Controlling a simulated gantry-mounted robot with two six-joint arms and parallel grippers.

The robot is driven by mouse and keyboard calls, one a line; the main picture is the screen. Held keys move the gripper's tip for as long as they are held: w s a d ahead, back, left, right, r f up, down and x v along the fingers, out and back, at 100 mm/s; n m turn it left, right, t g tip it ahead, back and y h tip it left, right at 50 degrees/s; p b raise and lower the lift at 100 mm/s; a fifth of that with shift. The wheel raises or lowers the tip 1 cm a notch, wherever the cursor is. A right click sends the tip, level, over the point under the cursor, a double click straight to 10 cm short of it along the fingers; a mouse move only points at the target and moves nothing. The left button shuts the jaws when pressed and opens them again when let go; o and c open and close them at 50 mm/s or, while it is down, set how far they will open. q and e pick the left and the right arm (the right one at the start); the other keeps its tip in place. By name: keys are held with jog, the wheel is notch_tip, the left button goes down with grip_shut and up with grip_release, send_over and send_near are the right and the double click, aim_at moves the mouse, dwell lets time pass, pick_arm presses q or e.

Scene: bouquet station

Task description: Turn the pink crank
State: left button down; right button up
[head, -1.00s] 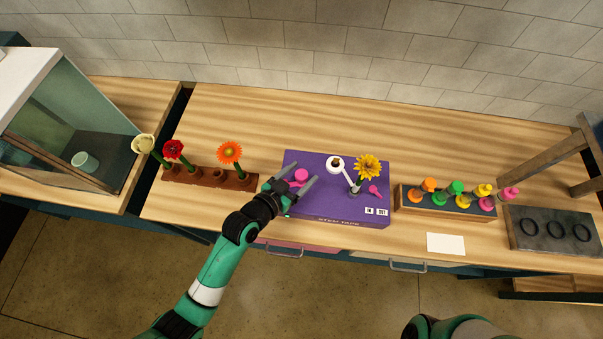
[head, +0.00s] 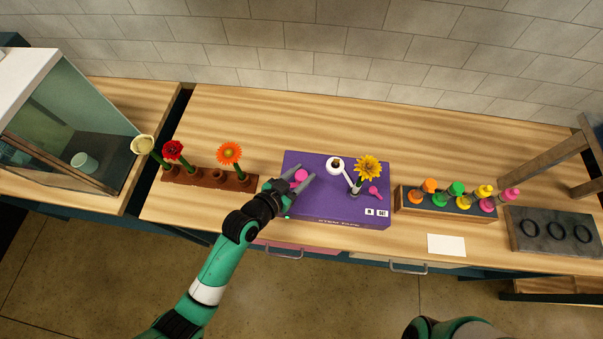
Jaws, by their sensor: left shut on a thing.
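A purple station box (head: 330,202) labelled along its front edge lies on the wooden bench. Two pink parts show on it: a round pink knob (head: 301,175) at its left and a small pink lever-like piece (head: 375,191) at its right. I cannot tell for sure which is the crank. My left gripper (head: 299,179) reaches over the box's left side and is shut on the round pink knob. A yellow flower (head: 368,168) stands in a holder on the box, beside a white ring on an arm (head: 336,165). My right gripper is out of view.
A brown rack (head: 210,177) with red, orange and cream flowers stands left of the box. A block with coloured pegs (head: 447,205), a white card (head: 446,245) and a grey tray with black rings (head: 556,247) lie to the right. The bench behind is clear.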

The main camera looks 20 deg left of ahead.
pick_arm(q)
jog(key=shift+a+f+m+h+b, duration=0.15)
jog(key=shift+m+h+b, duration=0.8)
jog(key=shift+b, duration=0.5)
jog(key=shift+m+g+h, duration=0.35)
jog(key=shift+g+h, duration=0.05)
jog(key=shift+h, duration=0.15)
jog(key=shift+r+m+h+p, duration=0.3)
jog(key=shift+r+p, duration=0.05)
jog(key=m+g+h+p, duration=0.2)
jog(key=p, duration=0.4)
jog(key=shift+r+p, duration=0.15)
jog(key=shift+p, duration=0.2)
jog(key=shift+f+m+h+p, duration=0.3)
jog(key=shift+p, duration=0.35)
jog(key=shift+c, duration=2)
grip_release()
